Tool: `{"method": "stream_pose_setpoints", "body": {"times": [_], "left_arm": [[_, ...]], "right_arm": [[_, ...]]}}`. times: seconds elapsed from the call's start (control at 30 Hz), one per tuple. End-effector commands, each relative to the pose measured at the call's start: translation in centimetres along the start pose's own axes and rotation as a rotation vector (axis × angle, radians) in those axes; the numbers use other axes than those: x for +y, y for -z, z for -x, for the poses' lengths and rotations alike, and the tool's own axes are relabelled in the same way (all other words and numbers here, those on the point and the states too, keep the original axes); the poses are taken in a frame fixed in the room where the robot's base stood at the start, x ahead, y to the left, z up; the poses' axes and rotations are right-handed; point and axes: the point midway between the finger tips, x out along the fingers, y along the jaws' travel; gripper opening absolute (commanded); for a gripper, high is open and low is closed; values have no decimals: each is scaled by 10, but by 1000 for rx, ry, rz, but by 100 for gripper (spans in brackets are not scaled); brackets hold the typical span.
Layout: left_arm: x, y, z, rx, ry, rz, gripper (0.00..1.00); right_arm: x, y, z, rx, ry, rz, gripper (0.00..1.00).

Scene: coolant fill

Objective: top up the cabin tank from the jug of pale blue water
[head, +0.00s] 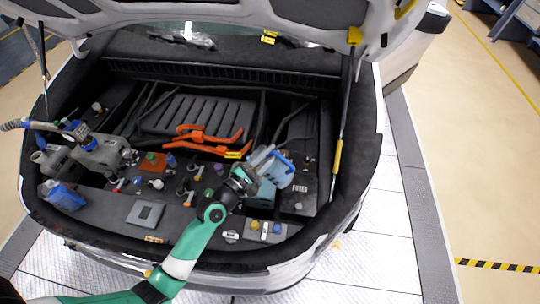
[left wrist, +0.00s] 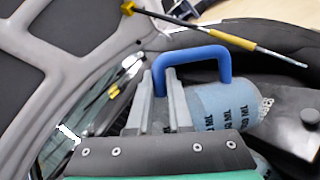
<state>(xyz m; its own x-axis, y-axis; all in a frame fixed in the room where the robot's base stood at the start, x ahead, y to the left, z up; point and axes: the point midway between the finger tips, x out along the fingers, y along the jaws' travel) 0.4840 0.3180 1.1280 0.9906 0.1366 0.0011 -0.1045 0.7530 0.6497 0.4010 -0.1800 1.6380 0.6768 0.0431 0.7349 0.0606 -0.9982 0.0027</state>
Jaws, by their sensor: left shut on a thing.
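The jug of pale blue water (head: 280,176) has a blue handle and is at the right of the engine bay. In the left wrist view, the jug (left wrist: 220,106) shows pale blue sides with dark ML markings. My left gripper (head: 262,157) is shut on its blue handle (left wrist: 205,52); the two grey fingers (left wrist: 165,95) close around one end of it. The jug's mouth and water level cannot be made out. I cannot tell which tank is the cabin one. My right gripper is not in view.
A grey tank (head: 105,152) with a ribbed hose stands at the left, with a blue bottle (head: 66,197) in front. Orange cables (head: 208,138) cross the middle. Several small caps dot the dark panel. The raised hood and its strut (head: 344,120) bound the right side.

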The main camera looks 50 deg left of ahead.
Motion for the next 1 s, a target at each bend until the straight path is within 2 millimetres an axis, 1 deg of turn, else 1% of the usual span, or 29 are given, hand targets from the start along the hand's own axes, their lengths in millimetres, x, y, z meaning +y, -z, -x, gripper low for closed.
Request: {"method": "stream_pose_setpoints", "body": {"times": [0.5,1.0], "left_arm": [[1,-1,0,-2,-3,1,0],[2,2,1,-12,-11,49,0]], "right_arm": [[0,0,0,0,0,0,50],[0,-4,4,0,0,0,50]]}}
